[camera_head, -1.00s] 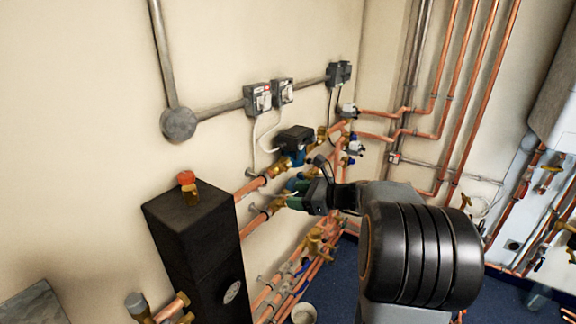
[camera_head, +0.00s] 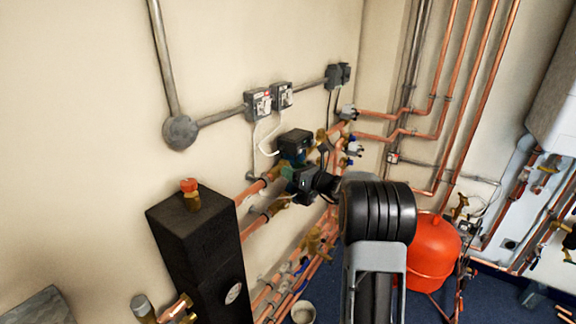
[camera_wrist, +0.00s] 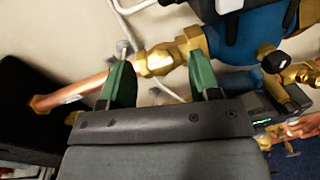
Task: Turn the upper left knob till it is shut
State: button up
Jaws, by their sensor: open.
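My gripper (camera_head: 289,177) is beside the copper and brass pipework at the wall, under the dark pump head (camera_head: 295,143). In the wrist view its two green fingers (camera_wrist: 161,80) are apart, with nothing held between them. A brass fitting (camera_wrist: 159,61) on a copper pipe lies beyond the gap. A blue pump body (camera_wrist: 237,38) is to the right of the fingers, with a small black knob (camera_wrist: 274,62) beside it. In the head view, white knobs (camera_head: 348,111) and (camera_head: 353,150) stand farther along the pipes. I cannot tell which knob is the upper left one.
A tall black block (camera_head: 193,250) with a red-capped fitting (camera_head: 189,186) stands at the left. Grey wall boxes (camera_head: 258,103) with cables hang above the pump. A red tank (camera_head: 432,250) stands on the blue floor at the right. Several pipes run below my gripper.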

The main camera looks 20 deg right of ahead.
jog(key=shift+x, duration=1.25)
jog(key=shift+c, duration=0.4)
jog(key=c, duration=0.8)
jog(key=shift+c, duration=0.2)
